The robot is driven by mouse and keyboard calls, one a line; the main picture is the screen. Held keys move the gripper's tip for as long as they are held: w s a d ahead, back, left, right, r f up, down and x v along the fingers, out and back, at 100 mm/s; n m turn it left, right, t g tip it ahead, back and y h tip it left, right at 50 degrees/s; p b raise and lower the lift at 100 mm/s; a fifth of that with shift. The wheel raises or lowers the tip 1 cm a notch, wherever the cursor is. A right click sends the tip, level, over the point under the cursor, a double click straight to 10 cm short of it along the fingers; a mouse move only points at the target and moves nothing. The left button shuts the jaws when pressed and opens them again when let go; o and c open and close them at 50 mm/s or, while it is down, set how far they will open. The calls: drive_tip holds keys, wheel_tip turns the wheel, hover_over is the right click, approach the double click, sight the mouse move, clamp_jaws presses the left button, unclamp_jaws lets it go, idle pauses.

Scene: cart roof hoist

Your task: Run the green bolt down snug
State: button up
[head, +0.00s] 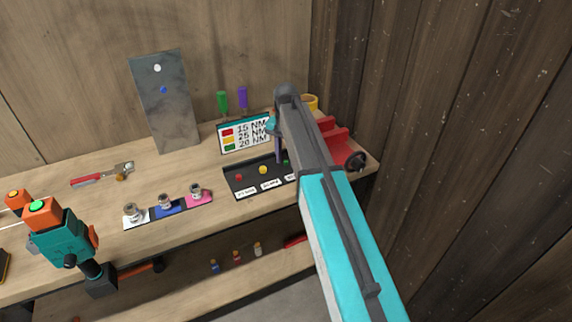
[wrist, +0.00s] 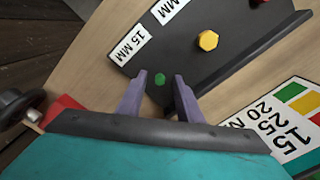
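The green bolt (wrist: 160,79) stands in the dark tray (wrist: 225,57) beside a "15 MM" label. In the wrist view it shows between the tips of my gripper's two purple fingers (wrist: 160,84), with a gap on each side. My gripper is open and empty; its height above the bolt is hard to tell. In the head view my arm covers part of the tray, and only a bit of the green bolt (head: 286,162) shows beside my gripper (head: 279,158). A sign (head: 245,135) behind the tray pairs red with 15 NM, yellow with 25 NM and green with 20 NM.
A yellow bolt (head: 263,170) and a red bolt (head: 239,178) share the tray. Three sockets stand on white, blue (head: 170,207) and pink mats. A teal and orange power tool (head: 62,240) stands at left. A red vise (head: 345,150) is at right.

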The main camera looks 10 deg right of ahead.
sight(286, 161)
drive_tip(key=shift+r+p, duration=2.2)
drive_tip(key=shift+r, duration=1.35)
